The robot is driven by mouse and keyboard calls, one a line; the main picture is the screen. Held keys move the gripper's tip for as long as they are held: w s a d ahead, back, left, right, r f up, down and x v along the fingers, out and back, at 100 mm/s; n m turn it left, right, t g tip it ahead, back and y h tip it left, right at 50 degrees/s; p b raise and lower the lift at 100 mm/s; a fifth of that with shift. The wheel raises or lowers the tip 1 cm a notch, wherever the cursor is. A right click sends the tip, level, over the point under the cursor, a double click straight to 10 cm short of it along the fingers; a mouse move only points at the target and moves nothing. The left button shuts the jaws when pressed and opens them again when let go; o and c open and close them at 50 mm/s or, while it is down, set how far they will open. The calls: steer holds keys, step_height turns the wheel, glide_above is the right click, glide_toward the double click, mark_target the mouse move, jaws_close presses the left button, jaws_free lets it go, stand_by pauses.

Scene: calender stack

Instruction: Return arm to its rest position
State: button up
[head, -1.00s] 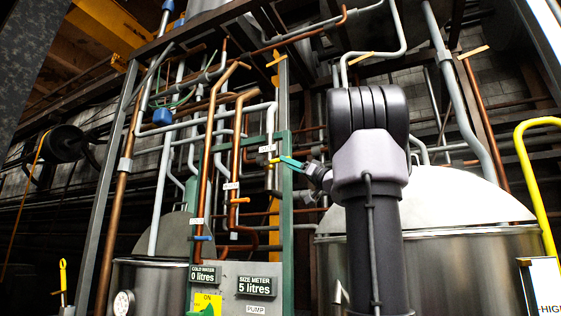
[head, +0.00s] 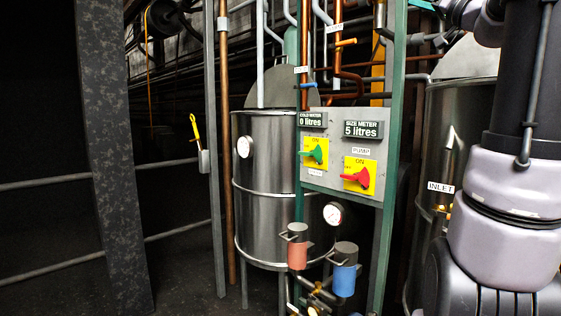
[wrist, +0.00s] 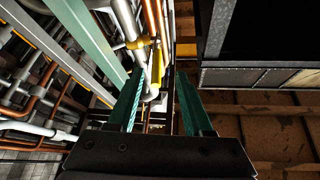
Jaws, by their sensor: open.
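My arm (head: 508,190) fills the right edge of the head view. Its wrist end is near the top, with a green fingertip partly cut off by the frame edge. In the wrist view my gripper (wrist: 160,82) shows two green fingers spread apart with nothing between them. Behind the fingers are pipes, a yellow-handled valve (wrist: 139,43) and a green frame post (wrist: 88,35). I cannot tell how close the fingers are to these pipes.
A control panel (head: 335,188) with green and red switches stands mid-view on a green frame. A steel tank (head: 272,165) is behind it to the left, and a larger tank (head: 455,120) is partly behind my arm. A grey pillar (head: 108,150) and rails (head: 45,183) stand at left.

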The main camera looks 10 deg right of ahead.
steer(key=s+a+f+m+g, duration=0.1)
steer(key=s+a+f+g, duration=0.15)
steer(key=a+f, duration=0.4)
steer(key=s+a+f+m+g+h, duration=0.1)
steer(key=s+a+f+g, duration=0.1)
steer(key=a+f+g, duration=0.35)
steer(key=s+a+f+m+g, duration=0.1)
steer(key=s+a+f+g, duration=0.1)
steer(key=a+f, duration=0.55)
steer(key=s+f+m+g+h, duration=0.1)
steer(key=s+f+h, duration=0.3)
steer(key=f, duration=0.5)
steer(key=s+f+m+g+h, duration=0.2)
steer(key=s+f+h, duration=0.2)
steer(key=s+f, duration=0.4)
steer(key=shift+s+d+f+m+g, duration=0.3)
steer(key=shift+f+m, duration=0.1)
steer(key=shift+f, duration=0.45)
